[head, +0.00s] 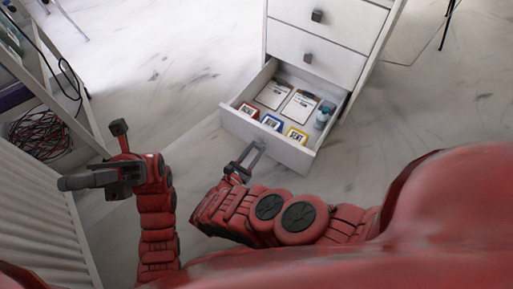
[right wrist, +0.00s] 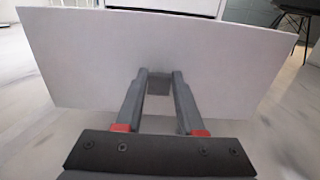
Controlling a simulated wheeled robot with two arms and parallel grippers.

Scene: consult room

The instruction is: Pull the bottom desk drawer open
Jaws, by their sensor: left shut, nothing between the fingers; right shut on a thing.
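The bottom desk drawer (head: 290,153) is white and stands pulled out from the desk (head: 330,72), with its inside in view. It holds papers, small red, blue and yellow boxes and a small bottle. My right gripper (head: 250,150) is at the middle of the drawer front. In the right wrist view its two fingers (right wrist: 159,80) are shut on the grey square drawer knob (right wrist: 159,83) against the white drawer front (right wrist: 90,62). My left gripper (head: 90,180) is at the left, away from the desk, shut and empty.
Two closed drawers with grey knobs (head: 317,16) are above the open one. A shelf with a coil of red cable (head: 40,133) and a white ribbed panel (head: 40,205) stand at the left. The marbled floor (head: 170,70) between shelf and desk is clear.

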